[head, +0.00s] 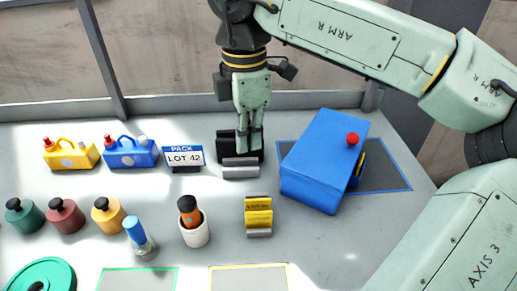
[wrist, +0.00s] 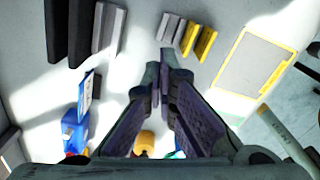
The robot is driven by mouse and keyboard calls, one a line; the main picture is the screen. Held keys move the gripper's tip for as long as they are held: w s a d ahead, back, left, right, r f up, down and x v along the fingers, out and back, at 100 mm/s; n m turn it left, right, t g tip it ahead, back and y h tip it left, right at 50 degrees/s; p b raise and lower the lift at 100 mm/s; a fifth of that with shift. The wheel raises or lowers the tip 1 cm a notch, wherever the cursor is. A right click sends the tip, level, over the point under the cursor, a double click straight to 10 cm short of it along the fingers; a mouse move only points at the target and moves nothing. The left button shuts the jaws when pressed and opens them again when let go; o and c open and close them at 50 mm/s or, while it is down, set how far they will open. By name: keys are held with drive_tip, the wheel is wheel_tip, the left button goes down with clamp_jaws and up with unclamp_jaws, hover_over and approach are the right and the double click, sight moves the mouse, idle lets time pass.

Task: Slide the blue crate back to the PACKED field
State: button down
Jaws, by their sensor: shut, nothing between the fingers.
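The blue crate (head: 318,155) is a closed box with a red knob on top, turned at an angle on the right of the table in the head view. It overlaps the left part of a dark field with a blue outline (head: 385,180); no PACKED lettering is readable. The crate's front left corner sticks out past the outline. My gripper (head: 248,150) points down to the left of the crate, apart from it, over black and grey blocks. Its fingers are together and empty, also in the wrist view (wrist: 166,65). The crate does not show in the wrist view.
A black block (head: 226,143) and a grey block (head: 240,173) are by my gripper. Yellow blocks (head: 258,212) stand in front. A LOT 42 sign (head: 184,156), a blue carrier (head: 131,152) and a white cup (head: 195,235) are left. Table right of the yellow blocks is clear.

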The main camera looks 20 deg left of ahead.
sight(287, 161)
wheel_tip(287, 161, down, 10)
drive_tip(key=shift+s+r+p, duration=0.15)
drive_tip(key=shift+p, duration=0.8)
drive_tip(key=w+d, duration=0.1)
drive_tip(key=w+d+p, duration=0.1)
drive_tip(key=shift+w+d+r+p, duration=0.2)
drive_tip(key=shift+d+p, duration=0.1)
drive_tip(key=shift+d, duration=0.1)
drive_tip(key=shift+w+d+f, duration=0.1)
drive_tip(key=shift+w+d, duration=0.05)
drive_tip(key=shift+w, duration=0.05)
drive_tip(key=shift+w+d+f, duration=0.1)
drive_tip(key=w+d+b, duration=0.2)
drive_tip(key=d+b, duration=0.1)
drive_tip(key=shift+w+d+b, duration=0.15)
drive_tip(key=shift+w+b, duration=0.2)
drive_tip(key=shift+w, duration=0.05)
drive_tip(key=shift+w+d, duration=0.1)
